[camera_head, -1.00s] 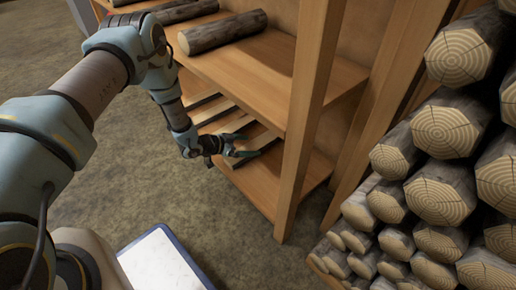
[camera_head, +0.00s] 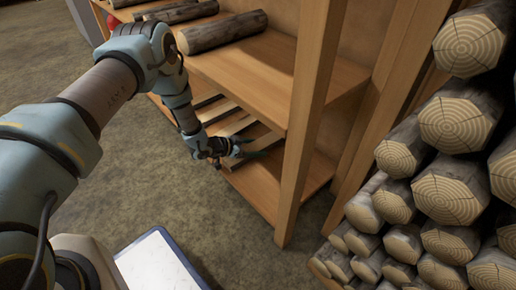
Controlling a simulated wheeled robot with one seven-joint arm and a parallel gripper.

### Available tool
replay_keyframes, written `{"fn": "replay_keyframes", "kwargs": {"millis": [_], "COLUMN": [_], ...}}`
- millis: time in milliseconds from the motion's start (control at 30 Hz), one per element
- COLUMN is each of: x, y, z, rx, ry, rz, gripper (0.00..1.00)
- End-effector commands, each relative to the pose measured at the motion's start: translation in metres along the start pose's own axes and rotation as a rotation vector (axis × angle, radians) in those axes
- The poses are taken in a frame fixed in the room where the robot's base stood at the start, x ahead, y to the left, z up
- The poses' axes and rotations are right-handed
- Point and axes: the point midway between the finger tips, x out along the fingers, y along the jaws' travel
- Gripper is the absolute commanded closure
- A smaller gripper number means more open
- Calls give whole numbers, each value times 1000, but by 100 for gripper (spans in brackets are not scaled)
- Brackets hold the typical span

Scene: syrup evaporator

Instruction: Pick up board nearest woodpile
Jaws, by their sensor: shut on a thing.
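Several pale boards (camera_head: 232,124) lie side by side on the lower shelf, at the middle of the picture. The woodpile (camera_head: 447,190) of stacked logs stands at the right. My gripper (camera_head: 240,150) is at the front edge of the lower shelf, at the end of the boards nearest the woodpile. It is shut on the nearest board (camera_head: 257,139). The fingers are small here and partly hide that board's front end.
The wooden shelf unit (camera_head: 303,120) has an upright post right of my gripper. Logs (camera_head: 222,31) lie on the upper shelf, above the boards. A white panel with a blue edge (camera_head: 158,266) shows at the bottom. The floor (camera_head: 190,205) before the shelf is clear.

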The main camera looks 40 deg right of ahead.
Motion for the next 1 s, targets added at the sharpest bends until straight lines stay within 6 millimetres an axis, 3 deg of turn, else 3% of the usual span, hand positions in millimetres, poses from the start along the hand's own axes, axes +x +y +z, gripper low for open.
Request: {"fn": "replay_keyframes", "kwargs": {"millis": [33, 367, 667, 1000], "x": [0, 0, -4, -35], "y": [0, 0, 0, 0], "z": [1, 0, -8, -65], "rx": [0, 1, 1, 0], "ry": [-1, 0, 0, 1], "rz": [0, 0, 0, -1], "gripper": [64, 100, 100, 100]}}
